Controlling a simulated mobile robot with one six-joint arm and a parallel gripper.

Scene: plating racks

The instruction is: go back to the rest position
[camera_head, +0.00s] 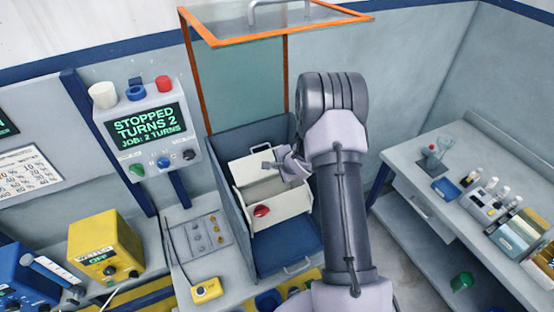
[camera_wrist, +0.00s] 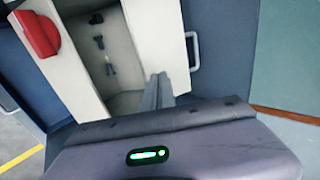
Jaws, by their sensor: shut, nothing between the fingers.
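My gripper (camera_head: 273,165) is over the open white box (camera_head: 282,208) inside the blue-grey cabinet in the middle of the head view. In the wrist view my gripper (camera_wrist: 158,80) shows as two narrow fingers close together, shut and empty, near the box's inner wall. The box has a red knob (camera_head: 261,211) on its front, which also shows in the wrist view (camera_wrist: 37,34). Several small dark pieces (camera_wrist: 104,55) show inside the box in the wrist view. My arm hides part of the cabinet's right side.
An orange-framed clear door (camera_head: 270,40) is raised above the cabinet. A yellow welder-like unit (camera_head: 105,249) stands lower left. A side bench (camera_head: 410,160) with bottles stands at the right.

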